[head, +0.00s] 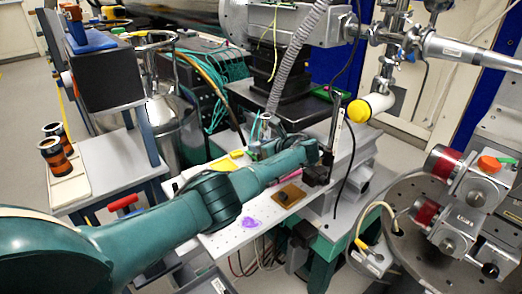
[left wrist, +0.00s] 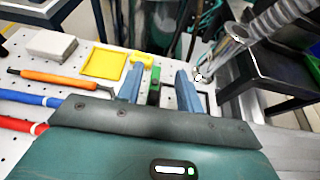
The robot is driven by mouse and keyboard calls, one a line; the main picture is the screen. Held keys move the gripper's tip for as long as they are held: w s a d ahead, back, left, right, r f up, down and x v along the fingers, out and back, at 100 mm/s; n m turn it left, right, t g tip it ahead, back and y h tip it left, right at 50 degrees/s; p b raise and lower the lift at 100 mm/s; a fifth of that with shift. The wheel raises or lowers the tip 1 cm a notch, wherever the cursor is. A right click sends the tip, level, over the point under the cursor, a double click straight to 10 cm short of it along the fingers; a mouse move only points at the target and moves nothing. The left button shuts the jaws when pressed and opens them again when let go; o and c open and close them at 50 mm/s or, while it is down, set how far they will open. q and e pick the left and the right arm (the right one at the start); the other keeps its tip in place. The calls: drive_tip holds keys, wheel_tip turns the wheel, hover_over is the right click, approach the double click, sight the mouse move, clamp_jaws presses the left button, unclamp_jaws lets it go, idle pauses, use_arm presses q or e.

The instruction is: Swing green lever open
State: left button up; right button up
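The green lever (left wrist: 155,75) stands upright in the left wrist view, with a dark part below it. My left gripper (left wrist: 160,70) is open, with one blue-grey finger on each side of the lever. A gap shows between the lever and the right finger; the lever looks closer to the left finger, and I cannot tell whether they touch. In the head view my left gripper (head: 256,145) is over the back of the white perforated board (head: 222,242), and the lever cannot be made out there. My right gripper is not in view.
A yellow square (left wrist: 102,62), a white block (left wrist: 51,44) and an orange-handled tool (left wrist: 58,80) lie left of the gripper. A grey ribbed hose (head: 293,58) comes down close by. A purple patch (head: 250,222) and a brown plate (head: 289,195) are on the board's near part.

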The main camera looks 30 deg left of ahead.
use_arm(q)
wheel_tip(320, 180, up, 6)
drive_tip(key=shift+r+p, duration=0.25)
drive_tip(key=shift+p, duration=0.2)
drive_tip(key=shift+d, duration=0.1)
